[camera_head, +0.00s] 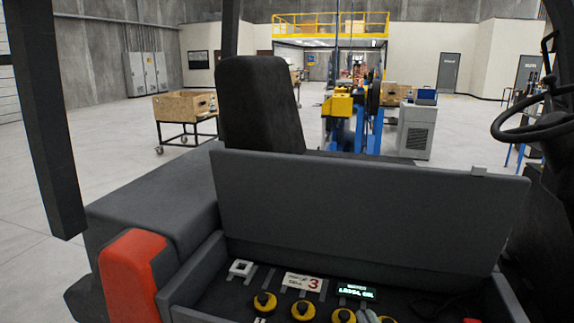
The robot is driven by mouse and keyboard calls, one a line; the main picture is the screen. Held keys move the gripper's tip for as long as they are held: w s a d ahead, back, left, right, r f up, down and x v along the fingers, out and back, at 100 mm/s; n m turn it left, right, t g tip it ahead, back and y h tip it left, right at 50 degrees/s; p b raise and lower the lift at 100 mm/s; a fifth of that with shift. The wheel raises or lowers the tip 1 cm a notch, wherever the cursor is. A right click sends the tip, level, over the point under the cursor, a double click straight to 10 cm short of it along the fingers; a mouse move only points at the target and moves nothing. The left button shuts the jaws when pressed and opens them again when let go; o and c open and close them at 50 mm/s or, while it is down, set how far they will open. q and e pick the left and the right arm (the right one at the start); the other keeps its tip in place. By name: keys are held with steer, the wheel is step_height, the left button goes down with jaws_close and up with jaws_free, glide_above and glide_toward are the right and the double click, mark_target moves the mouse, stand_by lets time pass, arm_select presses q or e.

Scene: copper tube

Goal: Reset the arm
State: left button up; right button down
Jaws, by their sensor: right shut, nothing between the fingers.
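What seems to be my right gripper (367,316) shows only as a small grey tip at the bottom edge, shut, among the yellow knobs; most of it is out of frame. It holds nothing that I can see. The control compartment (207,285) of a vehicle lies open below, with its grey lid (360,210) standing up behind. In it are several yellow knobs (264,303), a label with a red 3 (303,282) and a small green lit display (356,291). My left gripper is not in view.
A black seat back (260,105) stands behind the lid. A red part (133,275) is at left, a steering wheel (530,125) at right, a dark post (45,115) at far left. Beyond are a wooden crate on a cart (182,106), a blue and yellow machine (350,110) and open floor.

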steer(key=s+d+f+m+g+h, duration=0.1)
steer(key=s+d+f+m+g, duration=0.25)
steer(key=s+f+g, duration=0.6)
steer(key=s+d+f+m+g, duration=0.2)
steer(key=s+f+m+g, duration=0.25)
steer(key=s+f, duration=0.9)
steer(key=s+f+b+x, duration=0.1)
steer(key=s+b+x, duration=0.2)
steer(key=x, duration=1.1)
steer(key=s+b+x, duration=0.2)
steer(key=s+x, duration=0.1)
steer(key=x, duration=1)
steer(key=s+d+f+b, duration=0.1)
steer(key=s+f+b, duration=0.1)
steer(key=s+f, duration=0.7)
steer(key=s+d+f+g+b, duration=0.1)
steer(key=s+d+f+b, duration=0.1)
steer(key=s+f, duration=0.7)
step_height(320, 180, down, 6)
steer(key=shift+s+f+g+b, duration=0.15)
steer(key=shift+s+g+b, duration=0.15)
steer(key=shift+b, duration=0.2)
